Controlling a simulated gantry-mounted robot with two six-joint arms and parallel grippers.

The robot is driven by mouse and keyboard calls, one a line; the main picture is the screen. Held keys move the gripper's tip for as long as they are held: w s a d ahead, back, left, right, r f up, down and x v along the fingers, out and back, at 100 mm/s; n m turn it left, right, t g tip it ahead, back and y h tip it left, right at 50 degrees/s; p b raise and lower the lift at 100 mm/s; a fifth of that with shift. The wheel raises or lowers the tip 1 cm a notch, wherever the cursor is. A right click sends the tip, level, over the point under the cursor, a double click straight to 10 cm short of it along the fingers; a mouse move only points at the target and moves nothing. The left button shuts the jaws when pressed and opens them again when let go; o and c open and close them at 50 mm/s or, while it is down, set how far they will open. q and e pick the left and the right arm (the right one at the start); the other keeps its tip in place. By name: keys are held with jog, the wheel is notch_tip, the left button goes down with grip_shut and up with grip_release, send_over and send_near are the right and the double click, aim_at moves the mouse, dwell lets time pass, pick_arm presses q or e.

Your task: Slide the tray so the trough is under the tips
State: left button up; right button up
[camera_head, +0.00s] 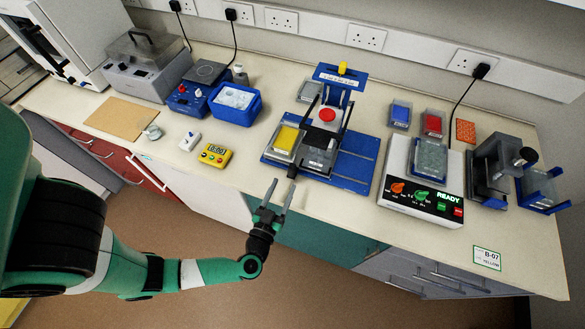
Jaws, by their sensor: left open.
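The blue pipetting stand (357,162) is at the middle of the bench, with its head and red button (327,114) over its base. A yellow trough (287,138) sits on the left part of the stand's sliding tray (281,155), left of the head. A grey block (318,158) is beside it, below the head. A dark knob (292,171) sticks out at the tray's front. The tips are too small to tell. My left gripper (280,187) is open and empty, just in front of the knob at the bench's front edge. My right gripper is not in view.
A blue ice tub (236,104) and yellow timer (215,155) stand to the left. A white device reading READY (420,190) stands to the right, with blue and red boxes behind it. The blue base right of the grey block is bare.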

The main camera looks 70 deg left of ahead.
aim_at(290, 172)
pick_arm(q)
jog(key=b+x, duration=0.1)
jog(key=x, duration=0.7)
jog(key=shift+w, duration=0.1)
grip_shut()
jog(key=shift+r, duration=0.1)
dwell(1.0)
